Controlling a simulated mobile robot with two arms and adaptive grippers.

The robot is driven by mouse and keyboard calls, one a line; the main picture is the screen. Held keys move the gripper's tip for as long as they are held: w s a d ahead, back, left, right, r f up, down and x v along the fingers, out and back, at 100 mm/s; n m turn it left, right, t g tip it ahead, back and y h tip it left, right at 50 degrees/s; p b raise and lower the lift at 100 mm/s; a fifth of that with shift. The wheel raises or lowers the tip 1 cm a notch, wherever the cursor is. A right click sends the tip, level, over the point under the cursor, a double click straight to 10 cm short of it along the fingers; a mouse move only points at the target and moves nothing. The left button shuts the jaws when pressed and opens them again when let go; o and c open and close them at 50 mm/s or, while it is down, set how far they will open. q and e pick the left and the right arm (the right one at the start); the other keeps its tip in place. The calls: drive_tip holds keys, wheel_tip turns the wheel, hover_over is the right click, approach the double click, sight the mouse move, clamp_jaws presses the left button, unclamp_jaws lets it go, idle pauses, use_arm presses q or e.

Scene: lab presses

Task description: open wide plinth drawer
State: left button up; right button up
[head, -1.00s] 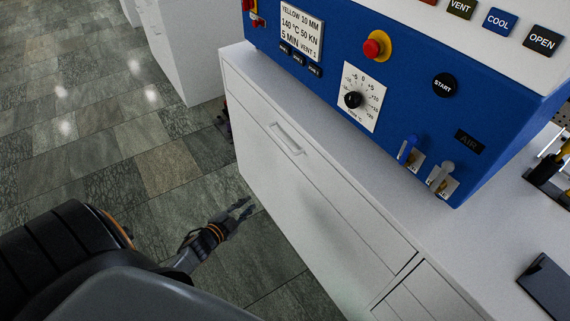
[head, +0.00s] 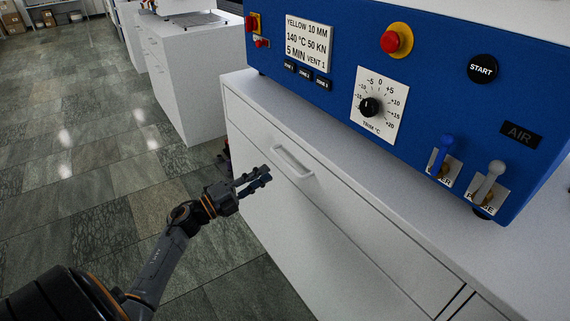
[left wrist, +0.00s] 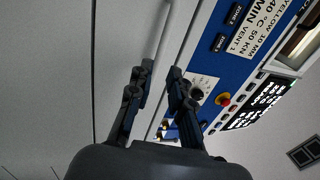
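The wide plinth drawer (head: 345,235) is a white front panel under the blue press, and it looks closed and flush. Its pale bar handle (head: 292,160) sits near the upper edge. My left gripper (head: 266,177) is to the left of the handle in the head view, apart from it, with its fingers pointing toward the cabinet. In the left wrist view the two dark fingers (left wrist: 158,75) are spread apart with nothing between them. The white front (left wrist: 120,45) fills the left and middle there. My right gripper is not in view.
The blue press (head: 440,90) with knobs, buttons and two levers stands on the white countertop (head: 400,205) above the drawer. Another white cabinet (head: 185,85) stands farther back. The tiled floor (head: 90,180) to the left is clear.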

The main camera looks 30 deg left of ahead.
sight(285, 160)
use_arm(q)
drive_tip(key=x, duration=0.8)
drive_tip(key=shift+w, duration=0.1)
drive_tip(key=shift+c, duration=0.2)
drive_tip(key=shift+f, duration=0.1)
clamp_jaws()
